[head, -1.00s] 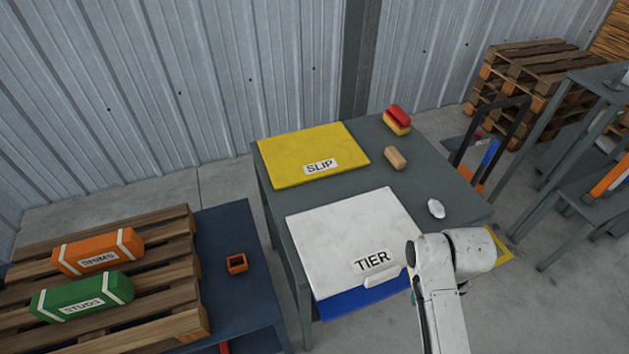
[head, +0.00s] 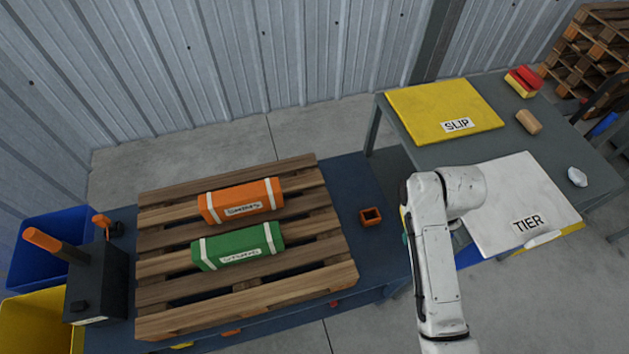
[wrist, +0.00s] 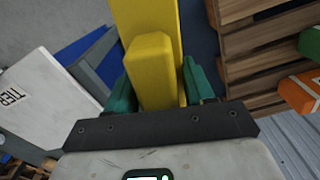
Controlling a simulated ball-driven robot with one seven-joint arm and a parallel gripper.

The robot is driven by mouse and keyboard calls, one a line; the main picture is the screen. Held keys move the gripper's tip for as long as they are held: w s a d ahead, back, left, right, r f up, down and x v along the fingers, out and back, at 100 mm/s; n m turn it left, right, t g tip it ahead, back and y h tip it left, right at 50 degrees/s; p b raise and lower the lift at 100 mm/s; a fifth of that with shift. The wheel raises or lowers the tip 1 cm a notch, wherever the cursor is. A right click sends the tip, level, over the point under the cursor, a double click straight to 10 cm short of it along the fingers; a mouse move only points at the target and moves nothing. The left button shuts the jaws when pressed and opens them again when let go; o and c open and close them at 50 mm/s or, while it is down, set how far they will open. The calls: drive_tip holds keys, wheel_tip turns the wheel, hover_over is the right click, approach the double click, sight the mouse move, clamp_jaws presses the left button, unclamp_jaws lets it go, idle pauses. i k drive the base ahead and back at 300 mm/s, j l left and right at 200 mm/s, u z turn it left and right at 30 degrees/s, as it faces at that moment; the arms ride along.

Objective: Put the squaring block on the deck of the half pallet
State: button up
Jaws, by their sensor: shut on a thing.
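In the wrist view, my gripper (wrist: 158,84) is shut on the yellow squaring block (wrist: 150,62), with a green finger on each side. The block shows a short near part and a longer part reaching beyond it. In the head view my arm hides nearly all of the gripper and block. The wooden half pallet (head: 160,265) lies on a dark blue bench left of my arm. An orange SHIMS bundle (head: 240,200) and a green STUDS bundle (head: 238,246) lie on its slatted deck. The pallet also shows at the upper right of the wrist view (wrist: 240,45).
Bare slats show in front of the green bundle and beside both bundles. A small orange square-holed piece (head: 371,217) sits right of the pallet. A black device with an orange handle (head: 97,280) stands left. The grey table (head: 405,150) holds SLIP and TIER boards.

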sight(148, 254)
drive_tip(key=j, duration=0.55)
drive_tip(key=i+j+u, duration=0.15)
drive_tip(key=j, duration=1)
drive_tip(key=i+j+u, duration=0.1)
drive_tip(key=j, duration=0.45)
drive_tip(key=k+j+u, duration=0.1)
drive_tip(key=j, duration=0.8)
drive_tip(key=i+j, duration=0.3)
drive_tip(key=j, duration=0.2)
